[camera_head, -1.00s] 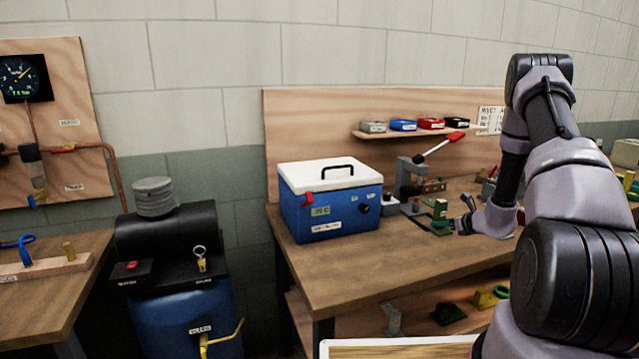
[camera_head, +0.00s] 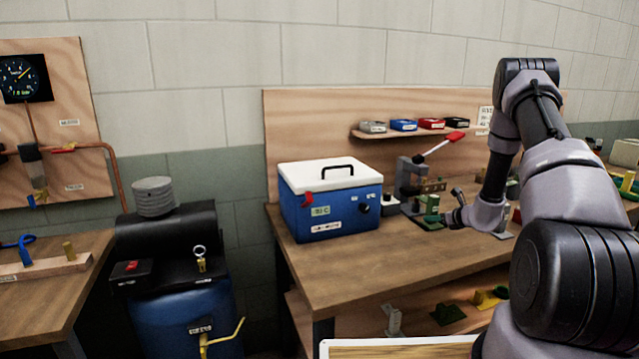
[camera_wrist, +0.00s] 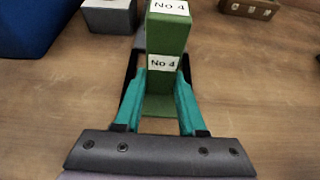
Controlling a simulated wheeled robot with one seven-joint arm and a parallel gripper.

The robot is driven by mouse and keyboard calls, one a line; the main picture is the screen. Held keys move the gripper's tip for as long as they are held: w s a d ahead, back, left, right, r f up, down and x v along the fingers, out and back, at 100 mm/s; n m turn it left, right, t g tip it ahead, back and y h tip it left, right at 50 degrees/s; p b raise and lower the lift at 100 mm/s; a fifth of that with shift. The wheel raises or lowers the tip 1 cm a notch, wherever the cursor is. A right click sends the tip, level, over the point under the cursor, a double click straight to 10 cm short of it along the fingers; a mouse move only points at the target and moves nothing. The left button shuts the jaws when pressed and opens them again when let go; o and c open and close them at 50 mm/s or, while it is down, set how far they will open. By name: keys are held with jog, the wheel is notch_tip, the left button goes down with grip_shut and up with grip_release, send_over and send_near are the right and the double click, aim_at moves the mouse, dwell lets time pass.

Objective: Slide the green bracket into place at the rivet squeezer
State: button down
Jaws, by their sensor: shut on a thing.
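The green bracket (camera_head: 430,204) stands upright on the bench, just in front of the grey rivet squeezer (camera_head: 408,172) with its raised red-tipped lever. In the wrist view the bracket (camera_wrist: 163,90) shows two "No 4" labels, one on its top and one on its near face. My gripper (camera_head: 443,216) comes in from the right. Its teal fingers (camera_wrist: 163,78) are shut on the bracket, one on each side. The small gap between bracket and squeezer, and any contact there, cannot be made out.
A blue cooler box (camera_head: 330,205) with a white lid stands left of the squeezer. A small grey box (camera_head: 390,206) sits between them. Small coloured boxes line the shelf (camera_head: 395,134) above. The bench front (camera_head: 380,260) is clear.

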aim_at(437, 200)
jog(key=shift+w+a, duration=0.3)
jog(key=shift+w, duration=0.45)
jog(key=shift+w+a, duration=0.25)
jog(key=shift+w, duration=0.5)
jog(key=c, duration=0.6)
grip_release()
jog(key=shift+r, duration=0.15)
jog(key=shift+s+d+r, duration=0.2)
jog(key=shift+s+r, duration=0.3)
jog(key=shift+r, duration=0.65)
jog(key=shift+s+d+r, duration=0.15)
jog(key=shift+s+r, duration=0.3)
jog(key=shift+r, duration=0.65)
jog(key=shift+s+d+r, duration=0.2)
jog(key=shift+s+r, duration=0.3)
jog(key=shift+r, duration=0.65)
